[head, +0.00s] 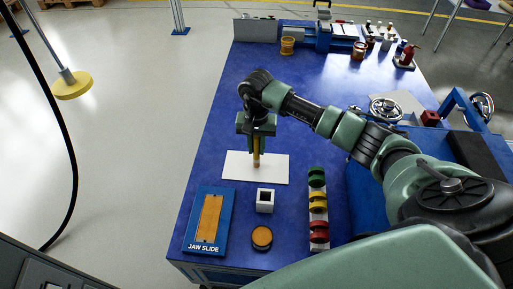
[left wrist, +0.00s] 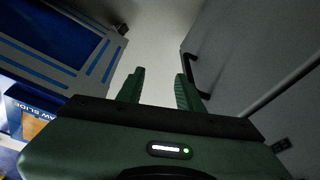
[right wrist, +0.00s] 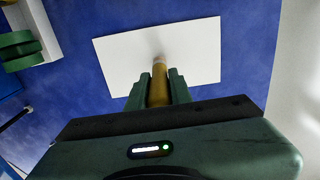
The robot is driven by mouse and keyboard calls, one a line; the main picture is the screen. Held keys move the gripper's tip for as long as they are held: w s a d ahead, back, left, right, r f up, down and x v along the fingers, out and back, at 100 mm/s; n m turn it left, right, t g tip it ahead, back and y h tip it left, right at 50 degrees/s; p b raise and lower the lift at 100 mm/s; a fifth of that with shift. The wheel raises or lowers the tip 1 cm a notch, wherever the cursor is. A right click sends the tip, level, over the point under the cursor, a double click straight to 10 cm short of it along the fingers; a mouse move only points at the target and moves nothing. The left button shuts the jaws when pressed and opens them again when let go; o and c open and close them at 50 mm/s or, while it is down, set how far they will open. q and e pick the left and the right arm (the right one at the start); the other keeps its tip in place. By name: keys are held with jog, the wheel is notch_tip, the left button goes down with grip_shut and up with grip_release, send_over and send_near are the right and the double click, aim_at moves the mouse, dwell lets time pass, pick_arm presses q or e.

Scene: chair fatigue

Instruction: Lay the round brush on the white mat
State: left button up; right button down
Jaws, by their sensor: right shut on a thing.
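The white mat (head: 272,170) lies flat on the blue bench top, and it fills the upper middle of the right wrist view (right wrist: 195,50). My right gripper (head: 256,150) points down over the mat and is shut on the round brush (head: 256,158). The brush has a yellow-brown handle, also seen in the right wrist view (right wrist: 159,85), and is held upright with its lower end at or just above the mat; contact is not clear. My left gripper (left wrist: 158,90) is open and empty, away from the bench top, and shows only in the left wrist view.
A white square holder (head: 265,201) stands just in front of the mat. Near it are a round brown-topped piece (head: 262,238), the JAW SLIDE board (head: 209,222) and a rack of coloured rings (head: 318,205). The bench behind the mat is clear.

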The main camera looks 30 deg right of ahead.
pick_arm(q)
jog(key=shift+r, duration=0.1)
pick_arm(e)
jog(key=shift+f, duration=0.2)
jog(key=c, duration=1.3)
grip_release()
pick_arm(q)
jog(key=shift+s+r, duration=0.1)
jog(key=shift+r, duration=0.2)
pick_arm(e)
jog(key=shift+o, duration=0.2)
jog(key=shift+r, duration=0.25)
notch_tip(320, 180, up, 12)
jog(key=shift+f+p, duration=0.1)
jog(key=shift+p, duration=0.8)
pick_arm(q)
notch_tip(320, 180, down, 7)
jog(key=shift+w+d, duration=0.15)
jog(key=shift+w, duration=0.25)
pick_arm(e)
jog(key=shift+f, duration=0.1)
